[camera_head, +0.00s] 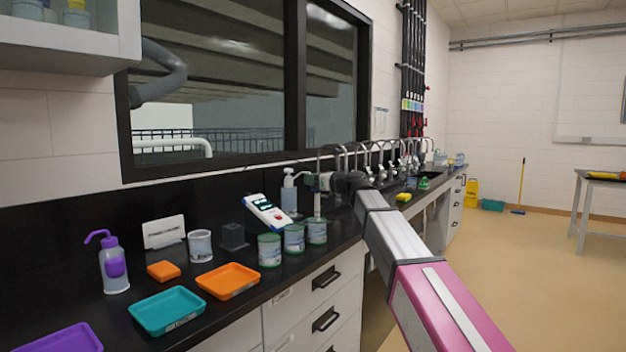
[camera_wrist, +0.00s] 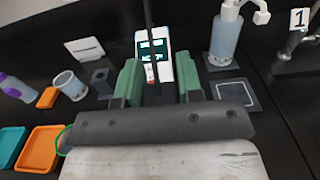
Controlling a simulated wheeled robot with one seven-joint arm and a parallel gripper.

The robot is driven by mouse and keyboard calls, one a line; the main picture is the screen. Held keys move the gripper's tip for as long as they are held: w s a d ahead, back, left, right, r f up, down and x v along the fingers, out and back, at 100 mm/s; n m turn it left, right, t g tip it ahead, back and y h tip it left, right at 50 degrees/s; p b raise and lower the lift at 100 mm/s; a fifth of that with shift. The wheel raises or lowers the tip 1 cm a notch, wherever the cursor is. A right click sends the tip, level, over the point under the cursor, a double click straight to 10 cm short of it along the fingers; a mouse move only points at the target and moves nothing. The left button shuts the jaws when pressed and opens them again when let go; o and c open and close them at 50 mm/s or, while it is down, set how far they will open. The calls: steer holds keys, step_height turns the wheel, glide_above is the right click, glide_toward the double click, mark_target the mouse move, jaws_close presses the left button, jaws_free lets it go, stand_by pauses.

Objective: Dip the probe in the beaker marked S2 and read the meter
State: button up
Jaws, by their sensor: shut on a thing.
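My gripper (camera_head: 319,182) is shut on the probe (camera_head: 317,206), a slim pale upright rod in the head view. The rod's lower end reaches the rightmost of three green-rimmed beakers (camera_head: 317,233); I cannot tell how deep it sits. The other two are the middle beaker (camera_head: 294,239) and the left beaker (camera_head: 270,251). Their labels are too small to read, so I cannot tell which is S2. The white and blue meter (camera_head: 267,213) stands tilted behind them. Its screen (camera_wrist: 152,48) is lit in the wrist view, but its digits are unreadable.
A dark block (camera_head: 233,237), a white cup (camera_head: 200,246) and a purple-topped wash bottle (camera_head: 114,264) stand to the left. Orange (camera_head: 228,281) and teal (camera_head: 166,311) trays lie in front. A pump bottle (camera_head: 289,192) stands behind the beakers. Several taps (camera_head: 376,160) line the counter rightwards.

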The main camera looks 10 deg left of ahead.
step_height(320, 180, down, 7)
stand_by(1.7)
stand_by(6.0)
